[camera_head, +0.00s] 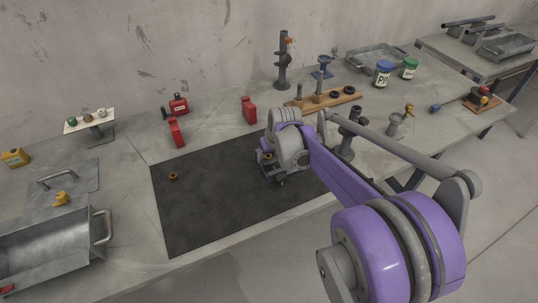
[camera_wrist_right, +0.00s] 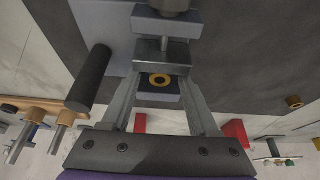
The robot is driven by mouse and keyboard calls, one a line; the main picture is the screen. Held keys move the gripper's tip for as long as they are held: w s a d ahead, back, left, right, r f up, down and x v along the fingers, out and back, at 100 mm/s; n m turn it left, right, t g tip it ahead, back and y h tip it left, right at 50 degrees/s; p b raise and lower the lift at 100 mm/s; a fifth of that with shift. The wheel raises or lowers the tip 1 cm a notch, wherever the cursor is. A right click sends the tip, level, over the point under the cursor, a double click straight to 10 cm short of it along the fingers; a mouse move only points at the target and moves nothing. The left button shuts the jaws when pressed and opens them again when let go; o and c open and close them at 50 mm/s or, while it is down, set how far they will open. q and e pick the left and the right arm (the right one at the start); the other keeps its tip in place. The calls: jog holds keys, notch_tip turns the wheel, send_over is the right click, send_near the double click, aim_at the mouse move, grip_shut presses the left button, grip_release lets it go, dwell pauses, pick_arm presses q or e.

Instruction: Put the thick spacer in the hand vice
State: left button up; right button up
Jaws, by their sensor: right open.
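The hand vice, a grey metal block with a screw, stands on the dark mat under my right gripper; its body shows in the right wrist view (camera_wrist_right: 163,51). A brass ring, seemingly a spacer (camera_wrist_right: 159,79), sits at the vice's jaws; I cannot tell whether it is clamped. It also shows in the head view (camera_head: 268,156). My left gripper is out of view.
The dark mat (camera_head: 205,215) is mostly clear on its left. Red containers (camera_head: 249,109) stand behind it. A wooden rack (camera_head: 335,98) with posts and a dark grey stand (camera_head: 283,65) are at the back. A metal tray (camera_head: 45,245) is front left.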

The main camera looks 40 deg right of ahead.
jog(key=p+v, duration=0.1)
jog(key=v, duration=1.1)
jog(key=s+a+f+n, duration=0.1)
jog(key=s+a+f, duration=0.5)
jog(key=a, duration=0.3)
jog(key=s+a+f+n+t+y, duration=0.1)
jog(key=s+a+f, duration=0.5)
jog(key=s+a, duration=0.3)
jog(key=shift+s+a+n, duration=0.25)
jog(key=shift+a+n, duration=0.05)
jog(key=shift+a, duration=0.5)
jog(key=shift+f, duration=0.1)
